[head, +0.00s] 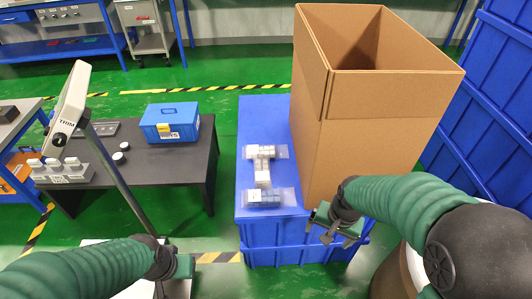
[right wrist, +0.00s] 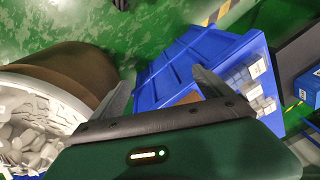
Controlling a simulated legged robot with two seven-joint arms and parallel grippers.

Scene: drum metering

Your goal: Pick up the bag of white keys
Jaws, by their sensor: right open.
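Clear bags lie in a row on the blue crate (head: 285,113). The far bag (head: 280,152) holds pale white and grey pieces, the middle bag (head: 262,176) looks white to cream, and the near bag (head: 264,198) looks blue-grey. I cannot read which is labelled as white keys. My right gripper (head: 328,236) is open and empty, in front and to the right of the bags, apart from them. In the right wrist view its fingers (right wrist: 165,92) are spread, with bags (right wrist: 247,75) beyond the right finger. My left gripper (head: 183,268) is low at the left, away from the bags; its jaws are unclear.
A tall open cardboard box (head: 385,120) stands right of the bags on the blue crate. A drum of white pieces (right wrist: 25,130) is beside my right gripper. A dark table (head: 165,165) with a blue toolbox (head: 170,122) is left. Green floor shows between table and crate.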

